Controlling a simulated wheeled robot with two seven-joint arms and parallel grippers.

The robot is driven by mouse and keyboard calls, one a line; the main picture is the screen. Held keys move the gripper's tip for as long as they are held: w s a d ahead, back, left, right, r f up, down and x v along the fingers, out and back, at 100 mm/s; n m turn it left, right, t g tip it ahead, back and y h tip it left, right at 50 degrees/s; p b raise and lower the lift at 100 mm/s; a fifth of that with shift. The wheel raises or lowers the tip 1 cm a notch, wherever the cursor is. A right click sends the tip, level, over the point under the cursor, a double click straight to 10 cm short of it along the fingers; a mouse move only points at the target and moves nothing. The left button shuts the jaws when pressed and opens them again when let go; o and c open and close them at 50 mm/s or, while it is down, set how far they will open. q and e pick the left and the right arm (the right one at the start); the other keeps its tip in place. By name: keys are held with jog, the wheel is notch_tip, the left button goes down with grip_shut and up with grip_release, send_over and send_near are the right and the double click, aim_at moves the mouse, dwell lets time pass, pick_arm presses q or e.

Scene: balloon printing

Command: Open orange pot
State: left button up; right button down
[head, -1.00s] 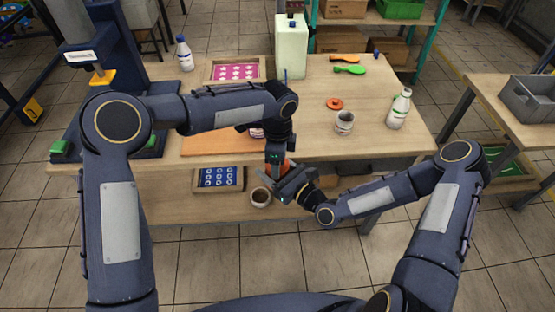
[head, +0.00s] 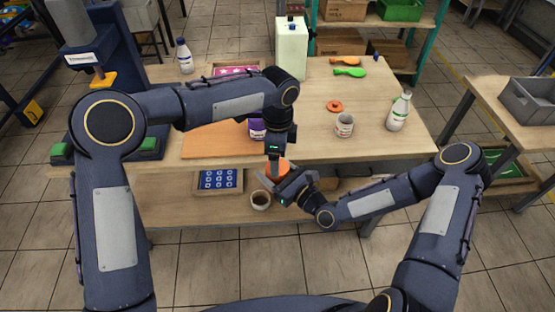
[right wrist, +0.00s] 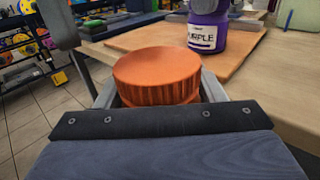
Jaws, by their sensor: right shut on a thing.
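The orange pot (head: 277,169) shows in the head view at the front edge of the table as a small orange patch between my two grippers. In the right wrist view its round, ribbed orange lid (right wrist: 158,75) sits between the fingers of my right gripper (right wrist: 158,97), which is shut on the pot. The pot's body is hidden below the lid. My left gripper (head: 274,163) points down from above, close to the pot. Its fingertips are partly hidden, and whether it touches the lid cannot be told.
A purple pot (right wrist: 207,27) stands on an orange-brown board (head: 215,144) behind. A cup (head: 344,126), an orange ring (head: 334,106) and a white bottle (head: 399,112) stand on the table's right.

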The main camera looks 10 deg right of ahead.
pick_arm(q)
jog(key=shift+r, duration=0.35)
jog(key=shift+c, duration=0.4)
notch_tip(320, 180, up, 2)
jog(key=m, duration=0.5)
jog(key=shift+r, duration=0.25)
jog(key=shift+r+m, duration=0.25)
jog(key=shift+m, duration=0.55)
notch_tip(320, 180, down, 8)
jog(key=shift+r, duration=0.15)
